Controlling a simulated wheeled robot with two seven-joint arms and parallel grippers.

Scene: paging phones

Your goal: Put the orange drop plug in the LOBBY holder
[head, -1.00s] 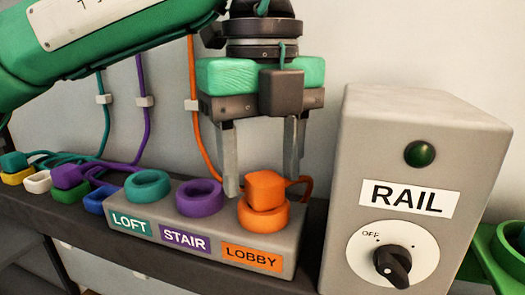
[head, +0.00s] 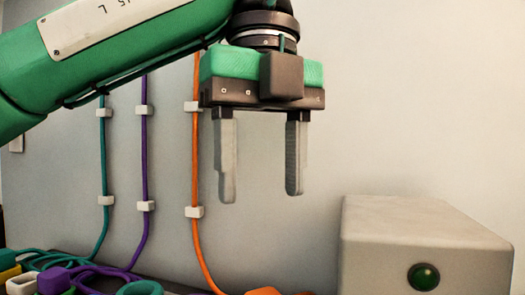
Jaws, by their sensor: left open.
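The orange drop plug (head: 263,291) shows only as its top at the bottom edge of the head view. A second ago it sat on the orange ring of the LOBBY holder, which is now below the picture. An orange cord (head: 195,150) runs down the wall to that spot. My left gripper (head: 260,190) is open and empty, well above the plug and apart from it. My right gripper is not in view.
The grey RAIL box (head: 425,235) with a green lamp (head: 423,277) stands at the right. Teal (head: 103,160) and purple (head: 145,160) cords hang in wall clips. The teal ring (head: 140,288) and a purple plug (head: 53,280) show at lower left.

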